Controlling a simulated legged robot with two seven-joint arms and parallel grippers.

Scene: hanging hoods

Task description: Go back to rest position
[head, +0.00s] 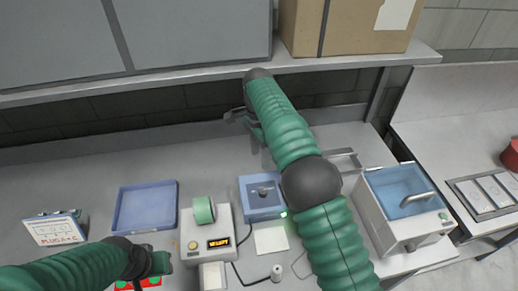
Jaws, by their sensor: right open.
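My right arm, in a green ribbed sleeve with dark grey joints, reaches up the middle of the head view. Its gripper (243,119) is small and partly hidden behind the forearm. It is open in front of the dark wall strip under the shelf, with nothing seen between its fingers. My left arm comes in low from the left. Its gripper (160,263) is near the bottom, over a red and green item (138,284) and left of the small white device. Its fingers are too unclear to tell whether they are open or shut.
A shelf (180,83) with a cardboard box (350,26) and grey panels runs above. On the bench are a blue tray (146,208), a device with a green roll (203,210), a blue box (262,212), and a water bath (405,205). The back bench is clear at left.

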